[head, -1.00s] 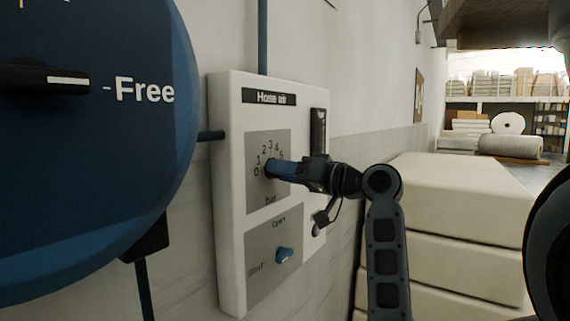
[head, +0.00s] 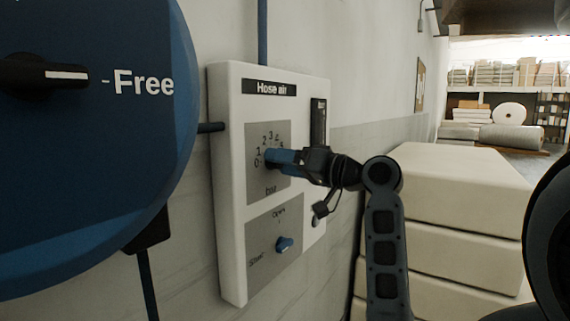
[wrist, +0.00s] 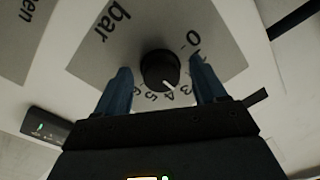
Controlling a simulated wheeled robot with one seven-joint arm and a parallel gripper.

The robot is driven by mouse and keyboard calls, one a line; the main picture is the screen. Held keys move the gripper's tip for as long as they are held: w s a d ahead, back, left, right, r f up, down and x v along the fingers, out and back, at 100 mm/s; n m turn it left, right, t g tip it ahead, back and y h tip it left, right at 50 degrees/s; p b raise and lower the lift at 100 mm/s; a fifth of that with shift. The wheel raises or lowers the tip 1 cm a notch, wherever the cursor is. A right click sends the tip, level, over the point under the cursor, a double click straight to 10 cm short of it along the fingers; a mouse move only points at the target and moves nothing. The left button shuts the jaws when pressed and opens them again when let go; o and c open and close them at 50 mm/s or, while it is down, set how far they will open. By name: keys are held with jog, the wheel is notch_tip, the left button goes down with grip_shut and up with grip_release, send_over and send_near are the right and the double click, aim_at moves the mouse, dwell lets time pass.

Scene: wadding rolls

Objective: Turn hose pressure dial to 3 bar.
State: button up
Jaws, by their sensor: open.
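The hose pressure dial shows in the wrist view as a round black knob (wrist: 158,70) with a white pointer line, on a grey plate marked "bar" (wrist: 118,20). Its scale runs from 0 to 6. The pointer line appears to aim close to the 4; the exact reading is hard to tell. My gripper (wrist: 160,64) is open, with one blue finger on each side of the knob and gaps visible between. In the head view my gripper (head: 276,158) is at the upper plate of the white "Hose air" panel (head: 228,185) and hides the knob.
A blue open/close knob (head: 284,244) sits on the panel's lower plate. A large blue disc marked "Free" (head: 110,190) stands close on the left. Stacked pale blocks (head: 455,195) stand right of my arm. Rolls (head: 510,137) lie far behind.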

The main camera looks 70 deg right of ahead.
jog(key=s+a+b, duration=0.1)
jog(key=s, duration=0.6)
jog(key=shift+s+a+f, duration=0.15)
jog(key=shift+s+a, duration=0.1)
jog(key=shift+s, duration=0.1)
dwell(0.4)
